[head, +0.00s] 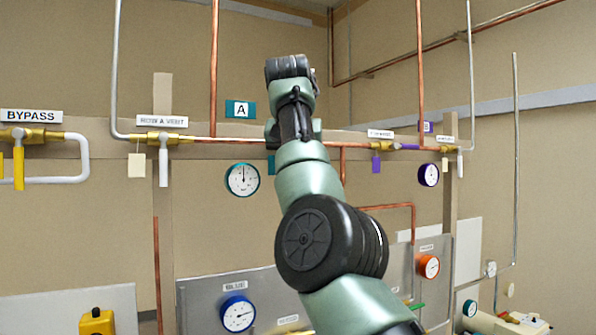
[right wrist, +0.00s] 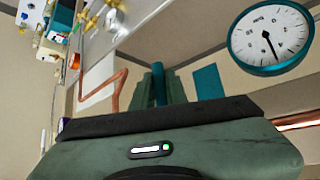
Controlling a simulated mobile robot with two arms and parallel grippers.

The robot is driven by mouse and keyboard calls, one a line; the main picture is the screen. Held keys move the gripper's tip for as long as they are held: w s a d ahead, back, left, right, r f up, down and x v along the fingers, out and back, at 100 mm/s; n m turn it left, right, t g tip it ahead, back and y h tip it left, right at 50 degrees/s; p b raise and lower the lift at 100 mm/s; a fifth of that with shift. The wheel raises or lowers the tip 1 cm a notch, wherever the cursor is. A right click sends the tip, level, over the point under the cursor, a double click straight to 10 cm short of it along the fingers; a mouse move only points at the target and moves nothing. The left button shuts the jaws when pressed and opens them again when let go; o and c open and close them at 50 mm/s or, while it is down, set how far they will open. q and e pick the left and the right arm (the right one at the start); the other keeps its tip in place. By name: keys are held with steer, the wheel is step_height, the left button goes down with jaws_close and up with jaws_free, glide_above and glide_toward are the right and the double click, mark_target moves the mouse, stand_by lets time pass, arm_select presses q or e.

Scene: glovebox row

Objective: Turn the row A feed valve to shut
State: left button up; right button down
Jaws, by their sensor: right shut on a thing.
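The row A feed valve's body is hidden behind my right arm in the head view, below and right of the teal A sign (head: 240,109). In the right wrist view its teal lever (right wrist: 158,82) stands between the fingers of my right gripper (right wrist: 160,93), which is shut on it. A flat teal tag (right wrist: 207,82) hangs just beside the fingers, and part of it shows in the head view (head: 271,165). The teal-rimmed gauge (head: 242,180) is left of my arm and also shows in the right wrist view (right wrist: 270,40). My left gripper is in neither view.
A vent valve with a white lever (head: 163,166) and a bypass valve with a yellow lever (head: 18,167) are on the left. A purple-handled valve (head: 376,163) and purple gauge (head: 428,174) are on the right. Copper pipe (head: 214,70) runs vertically near my arm. A blue gauge (head: 237,313) sits below.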

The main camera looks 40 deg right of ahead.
steer(key=c, duration=1.4)
jaws_free()
steer(key=shift+w+f, duration=0.1)
steer(key=shift+c, duration=0.2)
steer(key=v, duration=0.7)
steer(key=shift+a+r, duration=0.2)
steer(key=shift+a+f, duration=0.1)
steer(key=shift+f, duration=0.05)
